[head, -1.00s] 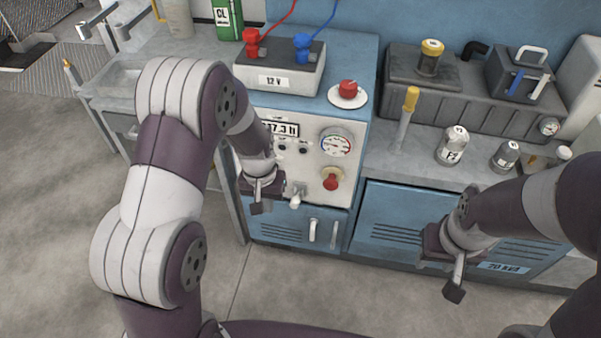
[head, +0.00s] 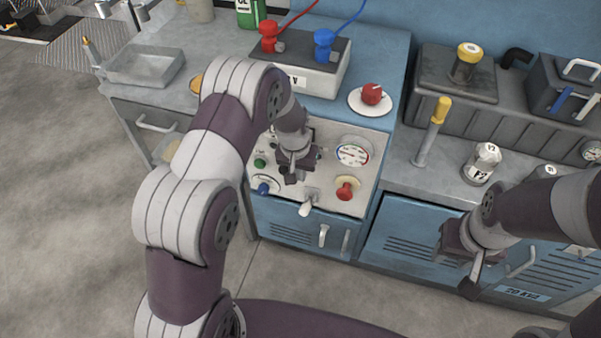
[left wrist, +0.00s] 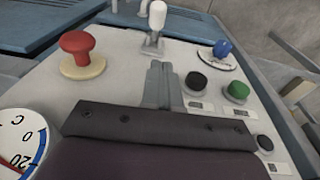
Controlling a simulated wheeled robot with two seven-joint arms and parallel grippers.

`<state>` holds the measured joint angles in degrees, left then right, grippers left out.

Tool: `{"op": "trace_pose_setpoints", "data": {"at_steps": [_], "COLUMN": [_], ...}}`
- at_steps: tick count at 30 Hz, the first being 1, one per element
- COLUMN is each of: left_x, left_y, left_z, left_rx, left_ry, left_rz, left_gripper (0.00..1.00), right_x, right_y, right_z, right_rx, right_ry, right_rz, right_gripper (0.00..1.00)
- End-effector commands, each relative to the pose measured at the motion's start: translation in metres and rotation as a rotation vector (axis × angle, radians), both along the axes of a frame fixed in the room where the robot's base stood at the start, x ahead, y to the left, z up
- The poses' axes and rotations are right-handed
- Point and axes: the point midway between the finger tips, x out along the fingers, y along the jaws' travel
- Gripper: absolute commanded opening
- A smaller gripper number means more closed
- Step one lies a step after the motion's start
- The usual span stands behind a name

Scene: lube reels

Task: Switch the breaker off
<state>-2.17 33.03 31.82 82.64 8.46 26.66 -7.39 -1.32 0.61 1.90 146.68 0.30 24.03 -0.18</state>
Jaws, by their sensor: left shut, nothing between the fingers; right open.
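A toggle lever with a white handle (head: 306,208), likely the breaker, sticks out low on the pale control panel (head: 330,199). In the left wrist view the white handle (left wrist: 157,14) stands on a metal base just beyond my fingertips. My left gripper (head: 290,177) is shut and empty in front of the panel, above the lever in the head view. Its shut fingers (left wrist: 158,72) point toward the lever base, apparently without touching the handle. My right gripper (head: 470,285) is open in front of the blue cabinets at the right.
A red mushroom button (head: 346,188) sits right of the lever; a blue knob (head: 267,186) and a green button (head: 260,162) sit left. A gauge (head: 352,153) is above.

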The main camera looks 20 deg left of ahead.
Motion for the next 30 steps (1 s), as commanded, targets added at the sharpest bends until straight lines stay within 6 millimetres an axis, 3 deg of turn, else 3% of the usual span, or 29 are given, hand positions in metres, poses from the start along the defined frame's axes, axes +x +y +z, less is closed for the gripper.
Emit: {"op": "trace_pose_setpoints", "data": {"at_steps": [6, 13, 19, 30], "left_x": [0.004, -0.005, -0.011, -0.011], "left_y": [-0.003, -0.009, -0.011, -0.011], "left_z": [-0.05, -0.084, -0.095, -0.096], "left_rx": [0.0, 0.0, 0.0, 0.001], "left_ry": [0.003, 0.002, 0.001, 0.001], "left_rz": [0.0, -0.001, 0.0, 0.0], "left_gripper": [0.0, 0.0, 0.0, 0.0], "right_x": [0.0, 0.0, 0.0, 0.0], "right_y": [0.0, 0.0, 0.0, 0.0], "right_z": [-0.008, -0.01, -0.011, -0.011], "right_rx": [0.0, 0.0, 0.0, 0.0], "right_ry": [0.0, 0.0, 0.0, 0.0], "right_rz": [0.0, 0.0, 0.0, 0.0], "right_gripper": [0.43, 0.43, 0.43, 0.43]}}
